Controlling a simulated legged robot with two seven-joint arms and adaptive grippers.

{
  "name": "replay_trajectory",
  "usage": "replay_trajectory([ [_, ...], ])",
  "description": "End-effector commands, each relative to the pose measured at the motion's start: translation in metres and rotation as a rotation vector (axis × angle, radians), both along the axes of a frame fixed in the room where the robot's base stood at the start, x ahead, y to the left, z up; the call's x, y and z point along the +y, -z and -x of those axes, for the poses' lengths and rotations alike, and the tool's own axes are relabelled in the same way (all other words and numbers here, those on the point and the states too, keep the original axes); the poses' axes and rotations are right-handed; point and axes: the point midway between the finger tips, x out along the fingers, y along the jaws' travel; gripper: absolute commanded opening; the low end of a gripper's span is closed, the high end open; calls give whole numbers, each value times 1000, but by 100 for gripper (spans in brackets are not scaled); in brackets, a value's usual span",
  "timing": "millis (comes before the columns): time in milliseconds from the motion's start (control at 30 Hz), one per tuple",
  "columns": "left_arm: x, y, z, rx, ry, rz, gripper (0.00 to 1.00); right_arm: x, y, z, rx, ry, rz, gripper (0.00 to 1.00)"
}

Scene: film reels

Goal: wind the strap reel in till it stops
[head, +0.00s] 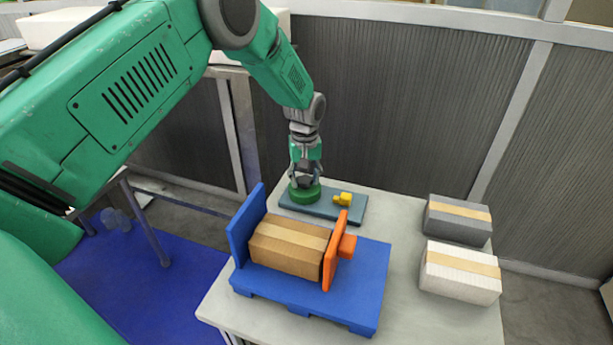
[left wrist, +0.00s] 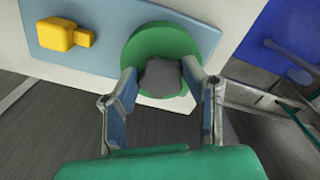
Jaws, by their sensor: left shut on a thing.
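The strap reel is a round green disc (head: 305,193) on a grey-blue base plate (head: 322,208) at the back of the table in the head view. My left gripper (head: 305,180) comes down on the reel from above. In the left wrist view its two fingers (left wrist: 165,82) stand on either side of the knob and are shut on it. A yellow block-shaped part (head: 343,199) sits on the same plate to the right; it also shows in the left wrist view (left wrist: 62,35). No strap is clearly visible.
In front of the plate, a blue cradle (head: 355,300) holds a brown box (head: 285,262) with a tan band, beside an upright orange plate (head: 333,255). A grey box (head: 455,232) and a white box (head: 450,285) stand at the right. The table (head: 397,215) is clear between them.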

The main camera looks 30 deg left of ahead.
Motion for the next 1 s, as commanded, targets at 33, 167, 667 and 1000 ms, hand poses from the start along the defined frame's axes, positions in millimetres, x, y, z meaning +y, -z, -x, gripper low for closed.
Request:
replay_trajectory([
  [33, 2, 0, 0, 0, 44, -3, 9, 0, -2, 0, 0, 0, 0, 45],
  [167, 2, 0, 0, 0, 166, -2, 9, 0, -4, 0, 0, 0, 0, 45],
  [667, 2, 0, 0, -3, 588, -2, 9, 0, -9, 0, 0, 0, 0, 45],
  [1000, 2, 0, -1, -4, 730, -1, 9, 0, -10, 0, 0, 0, 0, 45],
])
